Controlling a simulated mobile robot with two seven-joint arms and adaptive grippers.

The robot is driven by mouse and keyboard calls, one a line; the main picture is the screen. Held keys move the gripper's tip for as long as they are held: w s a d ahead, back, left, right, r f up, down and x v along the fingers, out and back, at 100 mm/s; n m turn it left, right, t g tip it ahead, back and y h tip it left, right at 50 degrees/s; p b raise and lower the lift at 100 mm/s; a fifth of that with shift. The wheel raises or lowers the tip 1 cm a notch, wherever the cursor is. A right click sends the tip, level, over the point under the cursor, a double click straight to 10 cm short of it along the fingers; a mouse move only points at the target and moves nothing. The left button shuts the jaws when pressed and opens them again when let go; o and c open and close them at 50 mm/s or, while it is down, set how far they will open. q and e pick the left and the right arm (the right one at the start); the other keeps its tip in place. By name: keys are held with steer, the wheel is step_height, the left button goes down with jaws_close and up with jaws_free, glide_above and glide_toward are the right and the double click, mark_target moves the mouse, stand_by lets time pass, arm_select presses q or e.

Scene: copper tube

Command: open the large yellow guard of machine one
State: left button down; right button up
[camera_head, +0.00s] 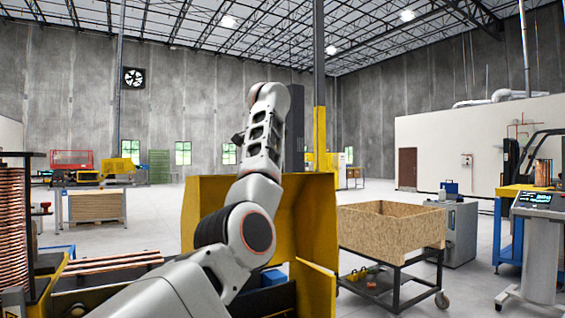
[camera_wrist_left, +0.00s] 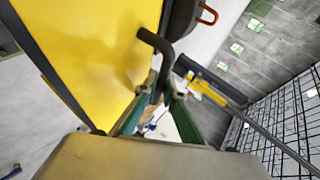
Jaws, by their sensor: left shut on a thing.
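The large yellow guard (camera_head: 305,215) stands upright behind my left arm in the head view, and the arm hides part of it. Its flat yellow face fills the upper left of the left wrist view (camera_wrist_left: 90,50). A bent black handle (camera_wrist_left: 167,50) sticks out from the guard's edge. My left gripper (camera_wrist_left: 163,95) has its green fingers closed around the end of this handle. In the head view the left gripper's fingers are hidden behind my wrist. I cannot tell how far the guard is swung. My right gripper is in neither view.
Copper tubes (camera_head: 110,262) lie on the machine to the left, beside a copper coil stack (camera_head: 14,225). A chipboard crate (camera_head: 385,228) on a dark wheeled cart stands to the right of the guard. A grey control console (camera_head: 537,245) stands at far right. Floor shows between them.

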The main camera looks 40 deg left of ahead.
arm_select(q)
steer(key=shift+w+a, duration=0.25)
steer(key=shift+a, duration=0.2)
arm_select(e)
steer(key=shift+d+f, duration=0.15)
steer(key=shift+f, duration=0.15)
arm_select(q)
steer(key=c, duration=2.1)
jaws_free()
steer(key=shift+c, duration=0.2)
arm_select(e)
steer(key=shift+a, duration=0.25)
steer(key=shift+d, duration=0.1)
arm_select(q)
steer(key=shift+s+r, duration=0.1)
steer(key=shift+s, duration=0.05)
steer(key=v, duration=1.1)
steer(key=shift+s+r, duration=0.15)
steer(key=shift+r, duration=0.2)
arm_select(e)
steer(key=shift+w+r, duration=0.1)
arm_select(q)
steer(key=shift+d, duration=0.1)
